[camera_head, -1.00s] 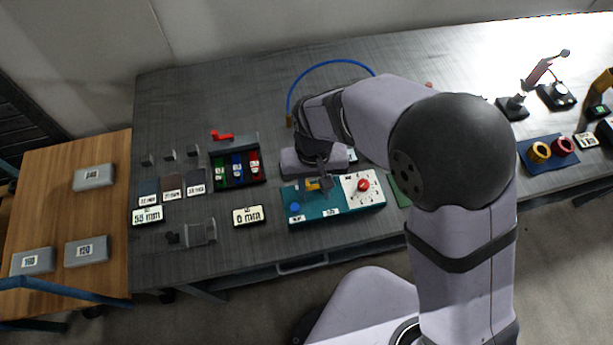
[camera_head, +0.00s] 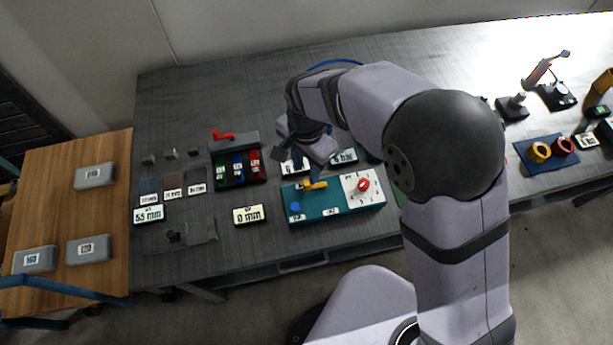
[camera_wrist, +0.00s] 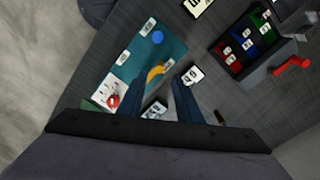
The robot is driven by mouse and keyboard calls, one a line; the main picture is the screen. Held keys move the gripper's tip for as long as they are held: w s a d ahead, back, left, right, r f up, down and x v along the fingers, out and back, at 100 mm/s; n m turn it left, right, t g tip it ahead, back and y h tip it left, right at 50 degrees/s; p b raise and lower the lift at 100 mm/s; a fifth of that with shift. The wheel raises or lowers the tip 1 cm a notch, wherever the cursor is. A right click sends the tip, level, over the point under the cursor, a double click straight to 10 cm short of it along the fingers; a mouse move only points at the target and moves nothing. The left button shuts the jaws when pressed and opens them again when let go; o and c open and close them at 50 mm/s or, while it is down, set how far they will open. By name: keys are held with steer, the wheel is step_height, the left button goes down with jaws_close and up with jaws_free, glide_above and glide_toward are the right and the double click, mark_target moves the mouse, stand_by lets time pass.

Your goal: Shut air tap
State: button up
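The air tap has a yellow-orange lever (camera_head: 316,185) on the teal panel (camera_head: 340,201). The lever lies roughly along the panel's length, pointing right in the head view. In the wrist view the lever (camera_wrist: 155,74) shows ahead of my fingertips, about between them. My gripper (camera_wrist: 157,82) is open and empty, with its dark fingers spread apart. In the head view my gripper (camera_head: 299,164) is above and behind the panel, apart from the lever. Its fingers are small and dark there.
The panel also has a blue button (camera_head: 295,207) and a red knob (camera_head: 363,185) on a white dial plate. A tray of green, blue and red pieces (camera_head: 238,180) stands to the left, with a red-handled clamp (camera_head: 223,136) behind. A display (camera_head: 249,215) lies left of the panel.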

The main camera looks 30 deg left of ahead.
mark_target(306, 183)
steer(key=shift+f+p, duration=0.85)
steer(key=shift+f, duration=2.15)
jaws_close()
